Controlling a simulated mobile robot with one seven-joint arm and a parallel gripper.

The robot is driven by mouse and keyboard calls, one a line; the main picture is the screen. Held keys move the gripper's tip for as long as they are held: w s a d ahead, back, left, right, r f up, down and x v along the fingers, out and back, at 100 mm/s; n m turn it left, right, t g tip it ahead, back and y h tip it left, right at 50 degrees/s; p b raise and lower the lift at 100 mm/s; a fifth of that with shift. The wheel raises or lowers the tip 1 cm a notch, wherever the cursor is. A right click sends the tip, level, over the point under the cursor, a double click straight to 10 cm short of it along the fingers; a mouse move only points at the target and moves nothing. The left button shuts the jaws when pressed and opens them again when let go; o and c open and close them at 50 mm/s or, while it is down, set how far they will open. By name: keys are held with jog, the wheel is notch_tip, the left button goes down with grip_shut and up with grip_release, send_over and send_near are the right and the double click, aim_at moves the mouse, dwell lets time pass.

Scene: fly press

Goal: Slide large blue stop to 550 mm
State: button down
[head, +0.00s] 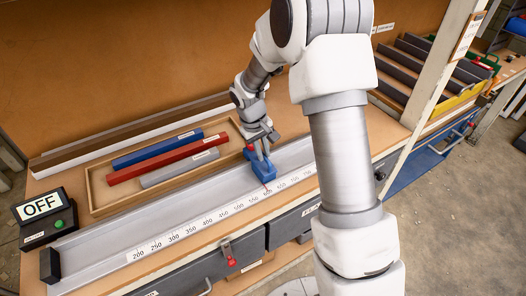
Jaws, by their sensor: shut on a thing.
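The large blue stop (260,182) sits on the grey rail (195,205) with the white millimetre scale (190,230) along its front. A small red mark at the stop's front edge is close to the 600 label, to the right of the 550 label; the exact reading is too small to tell. My gripper (262,154) points down over the stop and is shut on its upper part. The fingers partly hide the stop's top.
A wooden tray (96,207) behind the rail holds blue, red and grey bars. A black box with an OFF sign (42,207) stands at the left, near the rail's black end block (50,266). The rail left of the stop is clear.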

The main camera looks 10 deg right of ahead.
jog(key=a, duration=0.1)
jog(key=s+a+b, duration=0.1)
jog(key=a, duration=0.2)
jog(key=shift+s+a+b, duration=0.25)
jog(key=shift+a+b, duration=0.1)
jog(key=shift+a, duration=0.05)
jog(key=c, duration=0.9)
grip_release()
jog(key=shift+r, duration=0.1)
jog(key=a+r, duration=0.1)
jog(key=r, duration=0.4)
jog(key=a+r, duration=0.1)
jog(key=r, duration=0.5)
jog(key=s+a+r+p, duration=0.1)
jog(key=r, duration=0.5)
jog(key=shift+a, duration=0.1)
